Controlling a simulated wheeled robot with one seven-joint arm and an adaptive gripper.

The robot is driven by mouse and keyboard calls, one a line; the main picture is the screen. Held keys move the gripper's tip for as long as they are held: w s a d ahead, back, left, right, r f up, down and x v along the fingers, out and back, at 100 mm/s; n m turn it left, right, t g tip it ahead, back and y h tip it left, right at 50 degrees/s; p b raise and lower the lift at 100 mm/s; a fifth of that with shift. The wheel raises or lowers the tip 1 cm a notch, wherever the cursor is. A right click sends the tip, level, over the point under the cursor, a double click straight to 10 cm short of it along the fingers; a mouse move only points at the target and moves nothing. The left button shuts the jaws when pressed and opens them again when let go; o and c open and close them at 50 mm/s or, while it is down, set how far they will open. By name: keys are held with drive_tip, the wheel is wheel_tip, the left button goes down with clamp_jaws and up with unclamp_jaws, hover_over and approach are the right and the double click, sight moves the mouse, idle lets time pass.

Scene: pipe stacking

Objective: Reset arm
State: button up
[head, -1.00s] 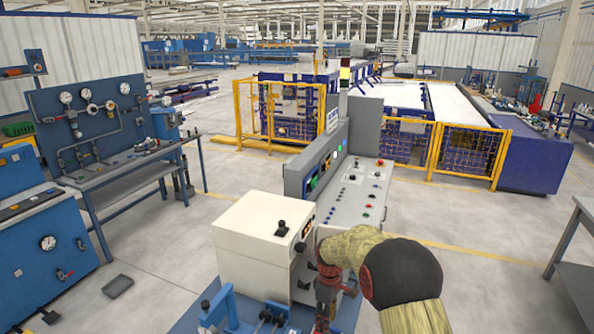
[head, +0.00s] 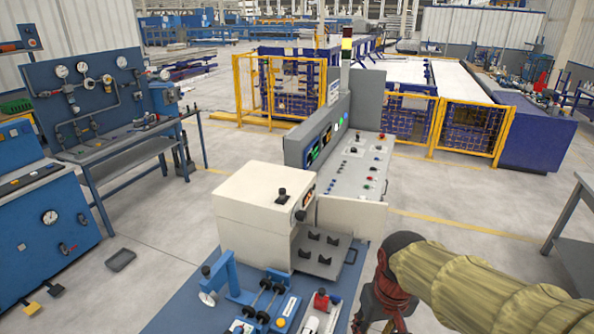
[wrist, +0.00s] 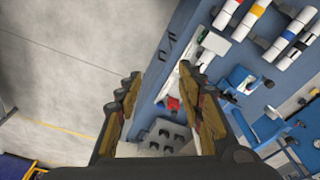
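My gripper (wrist: 160,77) is open in the wrist view, its two brown-and-black fingers spread with nothing held between them. In the head view my gripper (head: 385,290) hangs at the lower right, beside the blue workbench, its fingertips not clearly shown. My tan arm reaches in from the right edge. Several white cylinders with coloured bands, such as one with a yellow band (wrist: 250,19), lie at the upper right of the wrist view, apart from the gripper.
A white box machine (head: 255,205) stands on the blue bench (head: 190,310), with a grey block plate (head: 322,252) beside it. Blue clamps and small tools fill the bench front. A control console (head: 350,185) stands behind. Grey floor (head: 460,240) is open to the right.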

drive_tip(key=s+d+r+t+b, duration=0.1)
drive_tip(key=s+r+t, duration=0.1)
drive_tip(key=s, duration=0.3)
drive_tip(key=s+d+r+m+t+b, duration=0.1)
drive_tip(key=s+r+t+b, duration=0.1)
drive_tip(key=s, duration=0.3)
drive_tip(key=shift+d+r, duration=0.3)
drive_tip(key=shift+r, duration=0.05)
drive_tip(key=shift+s, duration=0.15)
idle(0.5)
